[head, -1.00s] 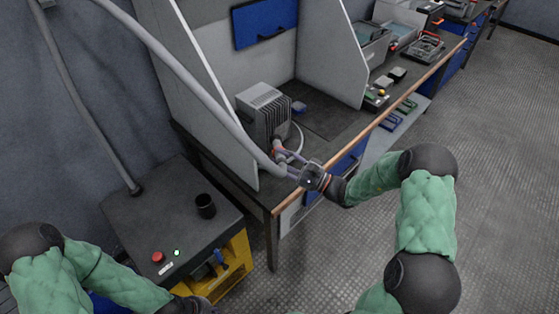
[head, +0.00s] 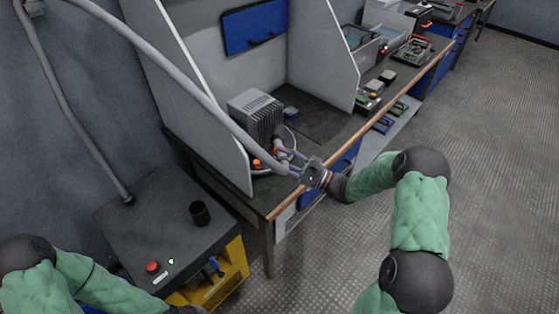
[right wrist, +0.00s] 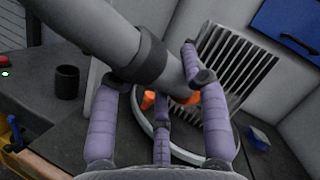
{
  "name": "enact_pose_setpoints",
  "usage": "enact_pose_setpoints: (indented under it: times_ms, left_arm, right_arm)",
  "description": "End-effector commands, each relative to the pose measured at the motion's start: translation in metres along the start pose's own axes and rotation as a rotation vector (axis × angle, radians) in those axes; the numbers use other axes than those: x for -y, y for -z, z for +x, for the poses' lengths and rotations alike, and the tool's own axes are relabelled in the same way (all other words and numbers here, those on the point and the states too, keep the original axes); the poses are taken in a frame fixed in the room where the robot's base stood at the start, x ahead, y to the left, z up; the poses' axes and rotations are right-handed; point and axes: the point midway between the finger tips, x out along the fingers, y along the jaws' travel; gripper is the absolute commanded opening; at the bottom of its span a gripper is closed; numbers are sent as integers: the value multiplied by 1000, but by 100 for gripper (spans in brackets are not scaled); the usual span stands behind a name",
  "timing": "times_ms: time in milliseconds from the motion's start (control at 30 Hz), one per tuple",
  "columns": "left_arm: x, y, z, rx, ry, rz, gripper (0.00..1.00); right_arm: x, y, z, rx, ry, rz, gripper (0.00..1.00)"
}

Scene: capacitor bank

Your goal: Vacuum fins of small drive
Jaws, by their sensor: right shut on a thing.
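The small drive (head: 255,112) is a grey box with upright fins, standing in the booth on the bench. It also shows large in the right wrist view (right wrist: 225,75), fins facing me. My right gripper (head: 281,155) is in front of the drive, its purple fingers shut on the grey vacuum hose (right wrist: 130,50) near its dark collar. The hose crosses the front of the booth from the upper left. Orange parts show near the hose end and fingers; whether the nozzle touches the fins I cannot tell. My left gripper (head: 185,311) is barely visible at the bottom edge, its fingers unclear.
A dark cabinet (head: 135,225) with a black cup (head: 200,213) and red button stands left. The booth's side panels (head: 325,50) flank the drive. A small blue item (head: 291,112) lies beside it. A pale ring or cable curves around the drive's foot.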

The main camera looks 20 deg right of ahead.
Motion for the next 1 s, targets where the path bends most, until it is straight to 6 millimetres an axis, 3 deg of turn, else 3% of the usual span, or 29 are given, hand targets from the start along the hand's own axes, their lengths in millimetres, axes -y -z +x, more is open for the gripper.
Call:
enact_pose_setpoints:
  times_ms: [633,1000]
  left_arm:
    - [0,0,0,0,0,0,0]
    - [0,0,0,0,0,0,0]
  right_arm:
    - [1,0,0,1,1,-2,0]
    - [10,10,-5,0,1,-3,0]
